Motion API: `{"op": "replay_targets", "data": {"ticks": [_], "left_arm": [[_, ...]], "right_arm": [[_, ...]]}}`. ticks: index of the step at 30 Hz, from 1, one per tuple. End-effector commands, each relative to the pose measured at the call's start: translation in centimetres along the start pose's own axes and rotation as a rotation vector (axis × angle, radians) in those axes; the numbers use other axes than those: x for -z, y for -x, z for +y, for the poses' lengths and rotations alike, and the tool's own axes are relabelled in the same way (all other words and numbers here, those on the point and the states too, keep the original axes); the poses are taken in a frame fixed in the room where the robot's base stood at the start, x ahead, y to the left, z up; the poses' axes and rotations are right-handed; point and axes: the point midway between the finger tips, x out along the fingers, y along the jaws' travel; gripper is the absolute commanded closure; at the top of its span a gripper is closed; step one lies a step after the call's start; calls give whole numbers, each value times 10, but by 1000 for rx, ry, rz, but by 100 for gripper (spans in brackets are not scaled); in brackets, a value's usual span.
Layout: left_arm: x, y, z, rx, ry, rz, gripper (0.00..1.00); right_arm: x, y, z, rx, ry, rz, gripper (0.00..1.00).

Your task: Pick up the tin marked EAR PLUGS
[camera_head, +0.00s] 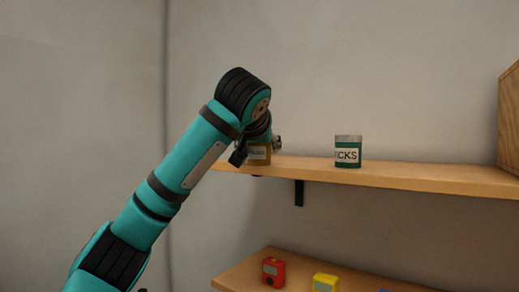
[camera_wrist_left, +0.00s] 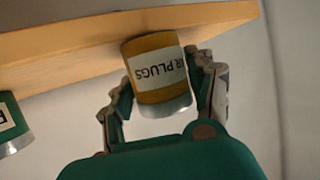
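The tin marked EAR PLUGS (camera_wrist_left: 158,75) is orange-brown with a white label and a silver lid. In the left wrist view it appears upside down, its base by the shelf; part of the label is hidden by a finger. In the head view the tin (camera_head: 258,154) is at the upper shelf's left end, partly covered by my gripper. My left gripper (camera_wrist_left: 160,70) has one finger on each side of the tin, both seeming to touch it; it also shows in the head view (camera_head: 258,148). I cannot tell whether the tin is clear of the shelf. My right gripper is not in view.
A green tin ending in "CKS" (camera_head: 348,153) stands further right on the upper shelf (camera_head: 430,176). A wooden box (camera_head: 510,118) is at the far right. Below, a lower shelf (camera_head: 240,278) holds a red device (camera_head: 273,271) and a yellow one (camera_head: 325,283).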

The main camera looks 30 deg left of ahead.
Motion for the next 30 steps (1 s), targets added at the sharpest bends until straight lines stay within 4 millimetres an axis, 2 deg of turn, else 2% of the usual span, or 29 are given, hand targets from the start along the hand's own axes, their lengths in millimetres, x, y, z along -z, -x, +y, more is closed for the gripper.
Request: {"op": "replay_targets", "data": {"ticks": [1, 9, 20, 29, 30], "left_arm": [[0, 0, 0, 0, 0, 0, 53], [0, 0, 0, 0, 0, 0, 85], [4, 2, 0, 0, 1, 1, 86], [30, 14, 0, -2, 3, 2, 86], [28, 19, 2, -4, -1, 4, 86]], "right_arm": [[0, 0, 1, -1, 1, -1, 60], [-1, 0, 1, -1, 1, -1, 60], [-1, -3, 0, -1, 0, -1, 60], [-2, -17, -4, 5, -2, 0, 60], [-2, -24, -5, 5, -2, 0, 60]]}}
